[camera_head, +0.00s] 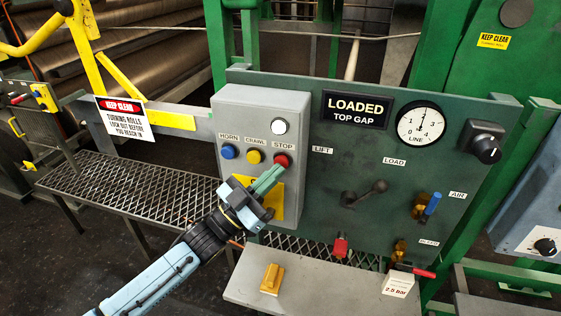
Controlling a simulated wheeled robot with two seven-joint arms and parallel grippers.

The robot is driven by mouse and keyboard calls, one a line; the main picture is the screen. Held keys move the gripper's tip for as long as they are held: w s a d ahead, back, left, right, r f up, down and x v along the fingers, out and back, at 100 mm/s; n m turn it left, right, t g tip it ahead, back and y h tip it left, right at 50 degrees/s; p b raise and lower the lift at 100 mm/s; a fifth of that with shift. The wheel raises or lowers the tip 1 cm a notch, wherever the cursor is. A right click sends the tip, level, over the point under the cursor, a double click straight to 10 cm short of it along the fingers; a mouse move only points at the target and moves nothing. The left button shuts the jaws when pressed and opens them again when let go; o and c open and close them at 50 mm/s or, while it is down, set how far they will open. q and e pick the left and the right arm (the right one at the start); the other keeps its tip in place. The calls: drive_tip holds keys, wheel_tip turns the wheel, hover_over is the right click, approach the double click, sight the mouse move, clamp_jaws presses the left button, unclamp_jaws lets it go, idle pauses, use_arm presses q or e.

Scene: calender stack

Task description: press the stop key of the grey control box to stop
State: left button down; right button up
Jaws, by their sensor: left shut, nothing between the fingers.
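The grey control box (235,105) is mounted left of the dark green panel. It carries a blue HORN key (228,151), a yellow CRAWL key (254,157) and a red STOP key (282,160), with a round white lamp (279,127) above them. My left gripper (275,174) is shut, its green fingers pointing up and right at the STOP key. The fingertips are right at the lower edge of the red key in the picture; I cannot tell whether they touch it. A yellow plate behind the key area is partly hidden by the gripper. My right gripper is not in view.
The green panel (345,220) holds a lever (366,193), a LINE gauge (420,124), a black knob (486,149) and valves. A grey shelf (315,290) with a yellow block (271,279) lies below. A mesh walkway (130,188) and KEEP CLEAR sign (124,118) are left.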

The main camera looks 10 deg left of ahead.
use_arm(q)
drive_tip(key=shift+s, duration=0.55)
drive_tip(key=s+p, duration=0.2)
drive_tip(key=s, duration=0.3)
drive_tip(key=shift+a+p, duration=0.1)
drive_tip(key=shift+p, duration=0.3)
drive_tip(key=shift+w, duration=0.1)
